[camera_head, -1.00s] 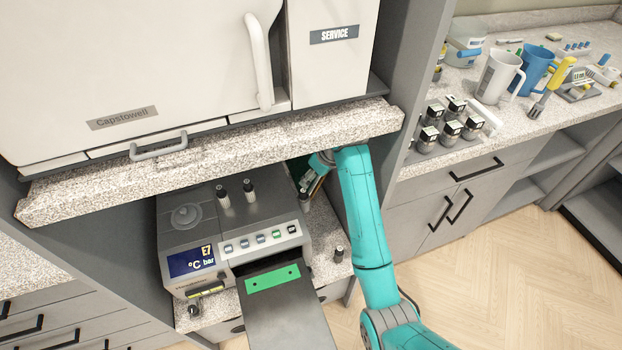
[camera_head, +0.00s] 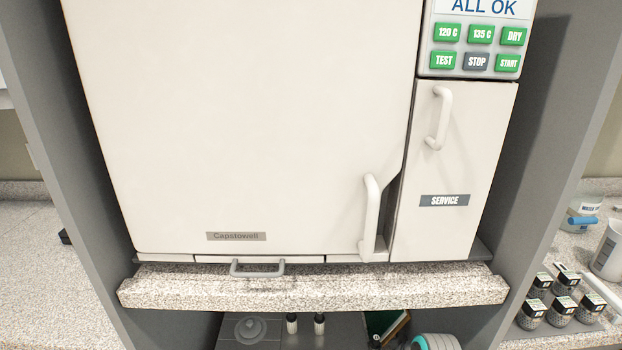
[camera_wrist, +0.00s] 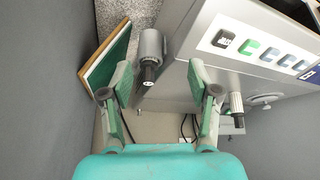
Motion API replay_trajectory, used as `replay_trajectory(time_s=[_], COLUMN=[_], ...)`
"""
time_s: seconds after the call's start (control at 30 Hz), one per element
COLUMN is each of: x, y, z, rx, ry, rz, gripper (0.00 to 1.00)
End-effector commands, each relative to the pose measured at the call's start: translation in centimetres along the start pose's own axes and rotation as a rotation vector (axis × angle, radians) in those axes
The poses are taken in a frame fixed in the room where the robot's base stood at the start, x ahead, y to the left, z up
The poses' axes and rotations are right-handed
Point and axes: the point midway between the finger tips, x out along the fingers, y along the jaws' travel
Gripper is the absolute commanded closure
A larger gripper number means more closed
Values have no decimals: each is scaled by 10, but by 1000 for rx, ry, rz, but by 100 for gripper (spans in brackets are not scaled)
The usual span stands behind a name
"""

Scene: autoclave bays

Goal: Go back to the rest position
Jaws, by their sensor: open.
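My gripper (camera_wrist: 160,92) shows in the wrist view with its two fingers spread apart and nothing between them. It is in the space under the shelf, close to the side of the grey device (camera_wrist: 195,70) with a row of buttons. A grey cylinder with a black tip (camera_wrist: 150,52) stands out just beyond the fingers. In the head view only a teal and white part of my arm shows at the bottom edge; my gripper is hidden there.
The autoclave (camera_head: 240,130) stands above on a speckled shelf (camera_head: 310,290), its door shut. A green board with a wooden edge (camera_wrist: 107,55) leans left of my gripper. Grey walls are close on both sides. Several dark-capped jars (camera_head: 562,310) stand at the right.

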Motion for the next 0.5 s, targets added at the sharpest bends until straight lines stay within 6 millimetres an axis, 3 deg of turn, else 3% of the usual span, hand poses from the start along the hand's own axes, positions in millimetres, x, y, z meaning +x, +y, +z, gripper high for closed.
replay_trajectory(time_s=[0.03, 0.23, 0.5], x=[8, 21, 19], y=[-8, -27, -53], z=[19, 68, 134], rx=[15, 63, 121], ry=[13, 89, 187], rz=[10, 57, 116], gripper=[39, 39, 39])
